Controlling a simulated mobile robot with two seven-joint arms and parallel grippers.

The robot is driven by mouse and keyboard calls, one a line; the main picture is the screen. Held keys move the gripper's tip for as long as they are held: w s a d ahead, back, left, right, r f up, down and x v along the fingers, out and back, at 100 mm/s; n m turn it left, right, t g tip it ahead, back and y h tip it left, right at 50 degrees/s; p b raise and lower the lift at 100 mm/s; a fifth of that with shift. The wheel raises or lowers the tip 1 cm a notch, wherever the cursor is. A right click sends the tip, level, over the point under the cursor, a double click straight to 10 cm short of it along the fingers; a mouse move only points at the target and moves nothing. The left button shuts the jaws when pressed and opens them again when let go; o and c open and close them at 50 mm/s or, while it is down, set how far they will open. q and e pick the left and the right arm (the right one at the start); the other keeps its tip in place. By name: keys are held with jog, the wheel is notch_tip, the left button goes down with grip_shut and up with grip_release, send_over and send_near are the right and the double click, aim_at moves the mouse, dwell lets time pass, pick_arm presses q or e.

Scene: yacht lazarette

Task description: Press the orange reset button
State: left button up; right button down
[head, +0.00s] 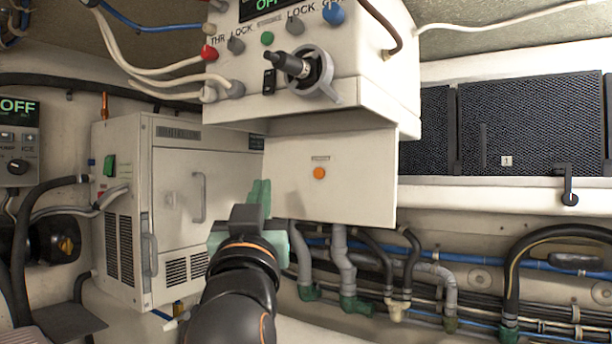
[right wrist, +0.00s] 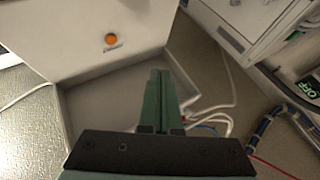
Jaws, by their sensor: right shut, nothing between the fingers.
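The orange reset button (head: 319,173) is a small round knob on the plain white lower panel (head: 365,190) under the control box, with a small label above it. It also shows in the right wrist view (right wrist: 111,38), on the white panel left of the fingers. My right gripper (head: 262,192) has green fingers, held together and empty. In the head view it is left of and a little below the button, in front of the panel's left edge. In the right wrist view the fingertips (right wrist: 160,72) are apart from the button. My left gripper is not in view.
The control box (head: 330,90) above juts out over the panel, with a black-handled lever (head: 297,66) and several coloured knobs. A white cabinet (head: 175,210) stands at the left. Grey hoses (head: 343,260) run below the panel. A dark mesh panel (head: 530,120) is at the right.

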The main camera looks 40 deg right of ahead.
aim_at(318, 173)
jog(key=s+r+m+h, duration=0.1)
jog(key=s+r+h, duration=0.1)
jog(key=r, duration=0.1)
jog(key=shift+s+m+g, duration=0.3)
jog(key=shift+m+g, duration=0.1)
jog(key=shift+w+d, duration=0.1)
jog(key=shift+w+d+f, duration=0.15)
jog(key=shift+w+d, duration=0.4)
jog(key=shift+d, duration=0.75)
jog(key=shift+w+d+f, duration=0.2)
jog(key=shift+w+d, duration=0.3)
jog(key=shift+d, duration=0.85)
jog(key=shift+w+d+f, duration=0.15)
jog(key=shift+w+d, duration=0.4)
jog(key=shift+d, duration=0.75)
jog(key=shift+d, duration=0.1)
jog(key=shift+w+d+b, duration=0.2)
jog(key=shift+d+b, duration=0.05)
jog(key=shift+b, duration=0.05)
jog(key=shift+w+d+f, duration=0.1)
jog(key=shift+w+d, duration=0.1)
jog(key=shift+d, duration=0.35)
jog(key=shift+s+a, duration=0.2)
jog(key=shift+a, duration=0.25)
jog(key=shift+s+a, duration=0.2)
jog(key=shift+a, duration=0.25)
